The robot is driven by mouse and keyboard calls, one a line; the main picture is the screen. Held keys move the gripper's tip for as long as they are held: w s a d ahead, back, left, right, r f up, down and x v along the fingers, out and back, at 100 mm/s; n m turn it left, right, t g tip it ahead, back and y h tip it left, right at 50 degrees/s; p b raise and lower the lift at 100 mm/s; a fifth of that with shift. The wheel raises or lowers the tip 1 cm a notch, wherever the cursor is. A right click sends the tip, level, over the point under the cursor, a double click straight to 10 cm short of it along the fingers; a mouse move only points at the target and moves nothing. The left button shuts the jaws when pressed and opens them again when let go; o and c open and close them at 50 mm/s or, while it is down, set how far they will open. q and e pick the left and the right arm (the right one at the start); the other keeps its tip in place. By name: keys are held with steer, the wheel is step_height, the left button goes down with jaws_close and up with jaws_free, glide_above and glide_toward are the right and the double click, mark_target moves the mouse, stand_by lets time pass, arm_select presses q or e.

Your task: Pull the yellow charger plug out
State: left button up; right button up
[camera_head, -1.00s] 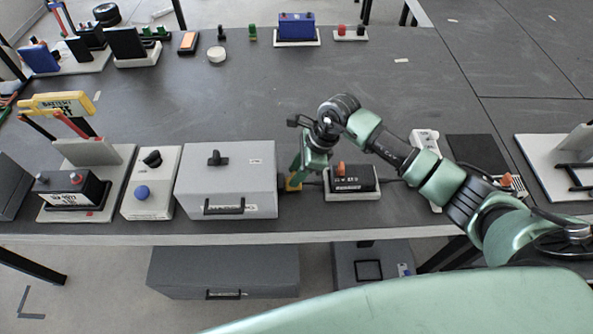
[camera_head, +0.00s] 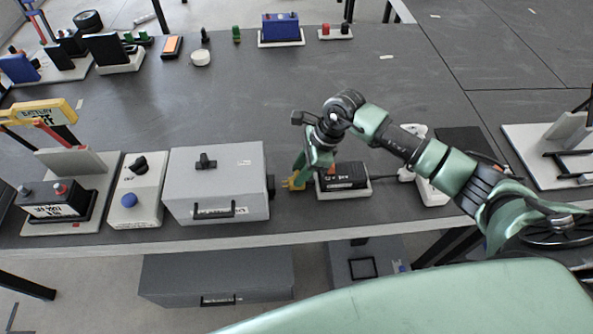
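The yellow charger plug (camera_head: 289,185) is low beside the right side of the grey box (camera_head: 217,185), just left of the small black battery (camera_head: 344,176). A dark socket (camera_head: 271,186) shows on the box's right side. A narrow gap seems to show between the socket and the plug. My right gripper (camera_head: 300,180) points down at the plug and appears shut on it; its fingertips are small and partly hidden. My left gripper is not in view.
The black battery stands on a white base close to my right gripper. A white power strip (camera_head: 428,183) is to its right.

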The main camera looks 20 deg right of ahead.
steer(key=o, duration=0.4)
steer(key=shift+d, duration=0.25)
steer(key=shift+o, duration=0.2)
steer(key=shift+s, duration=0.1)
steer(key=shift+d+r, duration=0.15)
steer(key=shift+r, duration=0.25)
steer(key=b+v, duration=0.1)
steer(key=v, duration=0.6)
steer(key=shift+b, duration=0.4)
